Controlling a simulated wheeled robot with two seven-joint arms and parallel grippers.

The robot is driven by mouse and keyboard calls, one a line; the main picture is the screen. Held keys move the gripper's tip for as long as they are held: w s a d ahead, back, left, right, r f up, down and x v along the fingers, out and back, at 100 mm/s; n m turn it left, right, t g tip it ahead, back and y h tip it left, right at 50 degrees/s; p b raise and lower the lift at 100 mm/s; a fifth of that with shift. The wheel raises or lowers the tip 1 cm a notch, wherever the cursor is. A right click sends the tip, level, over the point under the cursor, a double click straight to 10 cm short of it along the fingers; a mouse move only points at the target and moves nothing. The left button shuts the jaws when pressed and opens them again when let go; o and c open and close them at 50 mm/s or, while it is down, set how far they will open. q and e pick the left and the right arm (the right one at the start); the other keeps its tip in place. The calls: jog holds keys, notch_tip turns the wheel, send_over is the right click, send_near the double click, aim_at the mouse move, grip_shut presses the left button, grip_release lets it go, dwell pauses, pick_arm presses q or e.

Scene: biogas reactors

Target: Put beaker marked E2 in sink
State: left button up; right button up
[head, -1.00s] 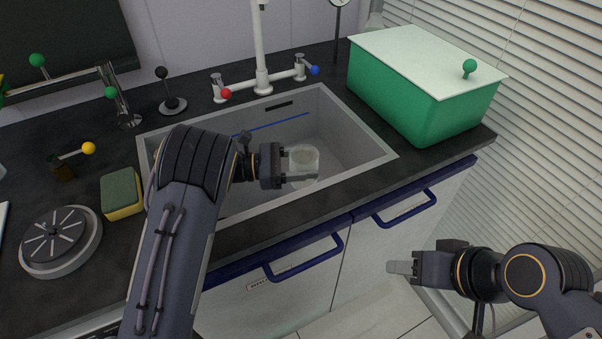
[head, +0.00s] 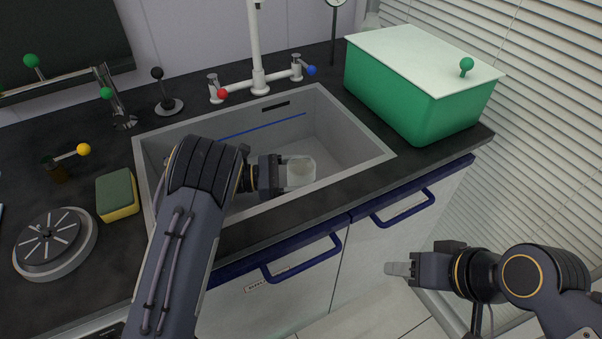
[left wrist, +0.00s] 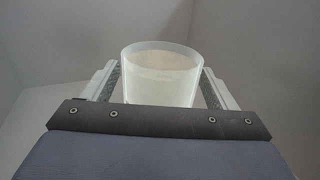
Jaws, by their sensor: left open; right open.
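A clear beaker with whitish contents (head: 301,172) is in the sink (head: 372,160), near its front side. No marking can be read on it. It also shows in the left wrist view (left wrist: 160,75), upright between the two fingers. My left gripper (head: 290,172) is open around the beaker, with a small gap visible beside it in the left wrist view. Whether the beaker's bottom rests on the sink floor is hard to tell. My right gripper (head: 392,268) is open and empty, low in front of the cabinet at the right.
A white tap (head: 259,80) with red and blue knobs stands behind the sink. A green box with a white lid (head: 400,95) is right of it. A sponge (head: 117,195) and a round metal disc (head: 54,243) lie on the dark counter at left. Blue handles (head: 402,208) front the cabinet.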

pick_arm(q)
jog(key=shift+r, duration=0.1)
jog(key=shift+a, duration=0.25)
jog(key=a, duration=0.7)
